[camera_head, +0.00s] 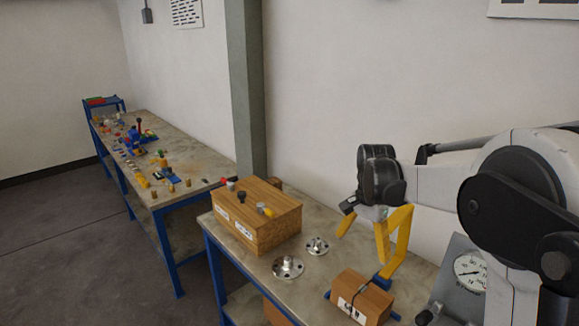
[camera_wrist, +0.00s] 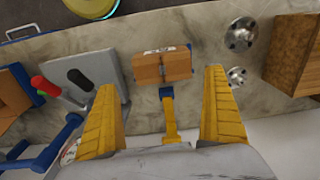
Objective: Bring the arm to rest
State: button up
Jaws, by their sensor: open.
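My gripper (camera_head: 363,250) has yellow fingers, spread apart with nothing between them. It hangs in the air over the right part of the near workbench (camera_head: 232,238), from my arm at the right. In the wrist view my gripper (camera_wrist: 160,85) shows as two wide-set fingers at the left and right. Beyond them lies a small brown box (camera_wrist: 150,68) with a dark strap, apart from the fingers. The same small box (camera_head: 348,289) is below my gripper in the head view. A yellow and blue part (camera_wrist: 169,118) shows between the fingers; what it belongs to is unclear.
Two metal flanges (camera_head: 288,267) (camera_head: 317,247) lie beside a large wooden box (camera_head: 258,234) with small parts on top. A gauge panel (camera_head: 466,265) stands at the right, close to my arm. A second bench (camera_head: 195,168), cluttered, runs along the wall (camera_head: 330,95) at left.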

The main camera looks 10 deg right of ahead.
jog(key=s+a+n+t+b, duration=0.2)
jog(key=s+n+b, duration=0.15)
jog(key=s, duration=0.35)
jog(key=s+a+n+t+b, duration=0.1)
jog(key=s+a+n+b, duration=0.1)
jog(key=s+a+b, duration=0.3)
jog(key=s+f+n+t+b, duration=0.3)
jog(key=s+f+n, duration=0.2)
jog(key=s+f, duration=0.3)
jog(key=s, duration=0.4)
jog(key=shift+t+b, duration=0.35)
jog(key=shift+t, duration=0.05)
